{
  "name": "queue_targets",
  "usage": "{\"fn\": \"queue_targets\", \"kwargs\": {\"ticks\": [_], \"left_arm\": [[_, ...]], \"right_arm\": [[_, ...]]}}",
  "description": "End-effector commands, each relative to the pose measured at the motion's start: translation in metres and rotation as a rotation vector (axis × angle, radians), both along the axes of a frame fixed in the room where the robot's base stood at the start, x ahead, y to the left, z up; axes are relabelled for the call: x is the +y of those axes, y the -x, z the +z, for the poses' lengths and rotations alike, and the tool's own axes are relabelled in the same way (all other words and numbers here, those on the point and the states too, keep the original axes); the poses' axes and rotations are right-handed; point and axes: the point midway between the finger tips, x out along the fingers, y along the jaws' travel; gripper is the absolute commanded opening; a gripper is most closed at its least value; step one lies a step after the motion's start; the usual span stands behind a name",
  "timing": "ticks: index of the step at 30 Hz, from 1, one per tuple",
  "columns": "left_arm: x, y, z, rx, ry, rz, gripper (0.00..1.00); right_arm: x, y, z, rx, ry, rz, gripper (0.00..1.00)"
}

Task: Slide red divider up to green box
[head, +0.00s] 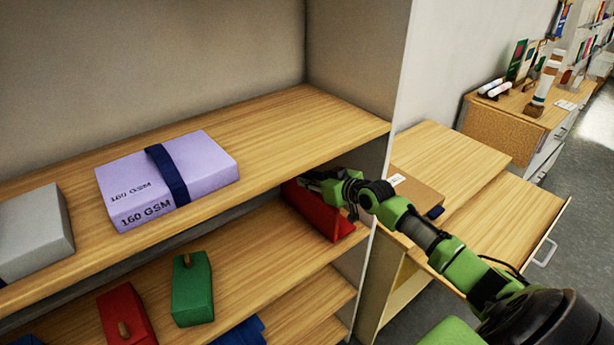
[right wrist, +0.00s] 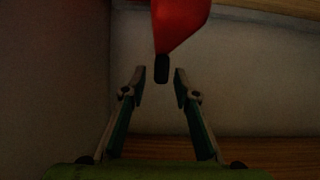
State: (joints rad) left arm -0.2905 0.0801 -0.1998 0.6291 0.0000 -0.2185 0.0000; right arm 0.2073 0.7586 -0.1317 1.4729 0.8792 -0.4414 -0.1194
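The red divider (head: 318,212) stands on the shelf below the top one, near its right end, partly hidden by my right gripper. In the right wrist view the red divider (right wrist: 180,22) has a dark tab below it. My right gripper (head: 318,180) reaches in at the divider from the right. The green box (head: 192,289), with a wooden knob, stands left of the divider on the same shelf. My left gripper is out of view.
A red box (head: 126,316) with a knob stands left of the green box. A lilac paper pack (head: 170,180) and a grey box (head: 36,232) are on the shelf above. The board between green box and divider looks clear. A side panel (head: 378,210) stands close to my right arm.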

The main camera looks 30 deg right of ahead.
Motion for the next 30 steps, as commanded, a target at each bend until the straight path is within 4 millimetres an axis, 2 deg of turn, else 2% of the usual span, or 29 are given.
{"fn": "queue_targets", "kwargs": {"ticks": [6,17,21,30], "left_arm": [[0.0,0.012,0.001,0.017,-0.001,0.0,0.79],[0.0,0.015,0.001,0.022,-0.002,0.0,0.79],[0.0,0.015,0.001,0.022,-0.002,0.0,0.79],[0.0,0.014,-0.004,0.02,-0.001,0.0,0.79]], "right_arm": [[0.001,-0.017,-0.007,0.0,-0.001,0.0,0.28],[0.001,-0.02,-0.008,0.0,0.0,0.0,0.28],[0.001,-0.02,-0.008,0.0,0.0,0.0,0.0],[0.001,-0.022,-0.01,-0.001,0.0,0.0,0.0]]}}
